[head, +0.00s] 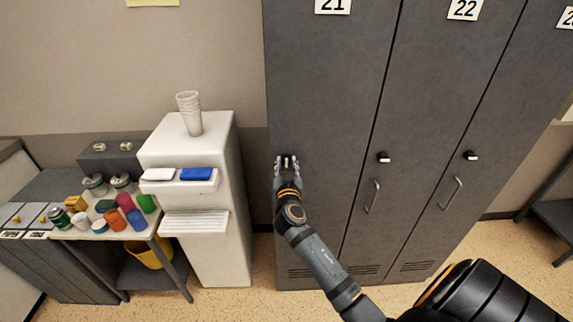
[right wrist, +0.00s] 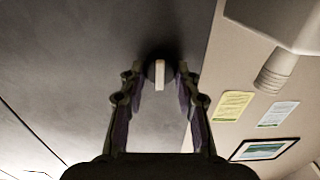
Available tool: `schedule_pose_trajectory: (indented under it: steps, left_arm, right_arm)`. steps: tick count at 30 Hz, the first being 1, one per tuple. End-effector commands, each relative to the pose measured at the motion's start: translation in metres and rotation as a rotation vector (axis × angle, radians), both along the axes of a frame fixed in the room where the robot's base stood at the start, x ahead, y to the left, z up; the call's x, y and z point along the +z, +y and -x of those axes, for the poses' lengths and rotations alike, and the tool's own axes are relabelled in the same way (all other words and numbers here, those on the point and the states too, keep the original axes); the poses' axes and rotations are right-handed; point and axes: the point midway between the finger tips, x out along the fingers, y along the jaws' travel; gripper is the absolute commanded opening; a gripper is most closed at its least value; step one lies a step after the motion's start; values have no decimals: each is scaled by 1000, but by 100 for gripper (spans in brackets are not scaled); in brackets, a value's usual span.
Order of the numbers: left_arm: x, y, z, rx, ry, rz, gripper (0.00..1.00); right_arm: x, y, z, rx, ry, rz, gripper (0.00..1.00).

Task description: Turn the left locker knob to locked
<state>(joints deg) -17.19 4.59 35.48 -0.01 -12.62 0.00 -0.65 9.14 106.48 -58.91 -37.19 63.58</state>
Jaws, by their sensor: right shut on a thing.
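The left locker knob (right wrist: 151,72) is a dark round disc with a pale bar, on the grey door of locker 21 (head: 320,80). My right gripper (head: 287,160) is at the left side of that door, its fingers shut on the knob. In the right wrist view the fingers (right wrist: 160,90) stand on either side of the pale bar, which points lengthwise between them. In the head view the gripper mostly covers this knob, and my arm hides the door's lower middle. My left gripper is not in view.
Lockers to the right have their own knobs (head: 384,157) and bar handles (head: 373,196). A white dispenser (head: 190,135) with stacked cups (head: 189,112) stands close left of locker 21. A low table (head: 125,235) with several jars is farther left.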

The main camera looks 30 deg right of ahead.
Motion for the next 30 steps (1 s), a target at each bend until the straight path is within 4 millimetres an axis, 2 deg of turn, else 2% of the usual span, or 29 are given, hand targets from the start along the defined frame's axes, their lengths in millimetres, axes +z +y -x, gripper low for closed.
schedule_pose_trajectory:
  steps: [8, 14, 30]
  left_arm:
    - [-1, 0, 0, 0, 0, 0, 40]
    - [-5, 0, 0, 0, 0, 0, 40]
    - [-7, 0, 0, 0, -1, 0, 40]
  right_arm:
    - [0, 0, 0, 0, 16, 26, 0]
    - [-1, 1, 0, 0, 71, 115, 0]
    - [0, 2, -1, 0, 330, 538, 0]
